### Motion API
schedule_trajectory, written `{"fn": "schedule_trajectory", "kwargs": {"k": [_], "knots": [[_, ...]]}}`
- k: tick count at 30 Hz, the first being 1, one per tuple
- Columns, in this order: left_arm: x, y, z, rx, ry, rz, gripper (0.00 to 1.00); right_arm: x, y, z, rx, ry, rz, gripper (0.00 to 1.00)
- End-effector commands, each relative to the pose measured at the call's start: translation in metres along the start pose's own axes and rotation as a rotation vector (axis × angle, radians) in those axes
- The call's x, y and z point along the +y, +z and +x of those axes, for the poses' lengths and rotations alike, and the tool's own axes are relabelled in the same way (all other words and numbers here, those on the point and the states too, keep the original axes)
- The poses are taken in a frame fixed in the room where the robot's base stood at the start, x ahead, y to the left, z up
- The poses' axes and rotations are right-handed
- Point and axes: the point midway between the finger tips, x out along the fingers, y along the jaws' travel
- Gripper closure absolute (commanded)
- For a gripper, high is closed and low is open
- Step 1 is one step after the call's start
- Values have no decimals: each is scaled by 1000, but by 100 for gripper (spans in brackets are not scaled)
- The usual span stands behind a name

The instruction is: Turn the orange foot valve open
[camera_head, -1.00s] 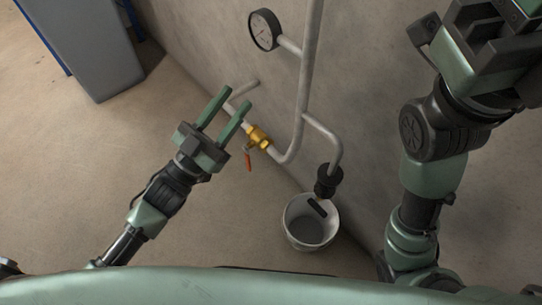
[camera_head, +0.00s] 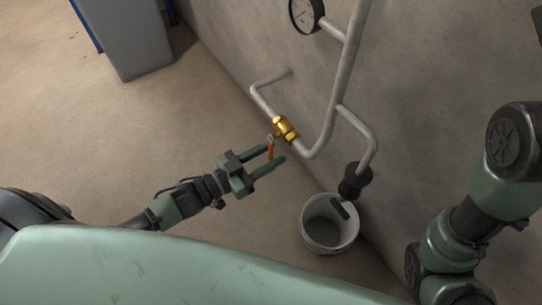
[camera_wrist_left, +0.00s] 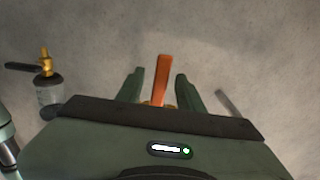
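In the left wrist view the lever (camera_wrist_left: 163,78) stands between the spread fingers (camera_wrist_left: 160,85), with a visible gap on each side. Its lower end is hidden behind the gripper body. My right arm shows at the right of the head view, but its gripper is out of frame.
A white bucket (camera_head: 329,224) stands on the floor under a black fitting (camera_head: 355,180) on the pipe's end. A round gauge (camera_head: 306,14) is higher on the pipe. The wall is close behind. The floor to the left is clear up to a grey cabinet (camera_head: 124,38).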

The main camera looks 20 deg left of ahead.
Motion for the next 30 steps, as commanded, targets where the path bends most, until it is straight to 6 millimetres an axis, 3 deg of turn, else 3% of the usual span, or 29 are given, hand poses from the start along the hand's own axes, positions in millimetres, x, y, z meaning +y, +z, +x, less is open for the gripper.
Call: {"fn": "schedule_trajectory", "kwargs": {"k": [8, 12, 13, 30], "knots": [[0, -1, 3, 1, 0, 0, 63, 0, -1, 1, 4, -2, 0, 63], [0, -1, 3, 1, 0, 0, 96, 0, -1, 1, 4, -2, 0, 63], [0, -1, 3, 1, 0, 0, 100, 0, -1, 1, 4, -2, 0, 63], [0, -1, 3, 1, 0, 1, 100, -1, -1, 1, 3, -2, 0, 63]]}}
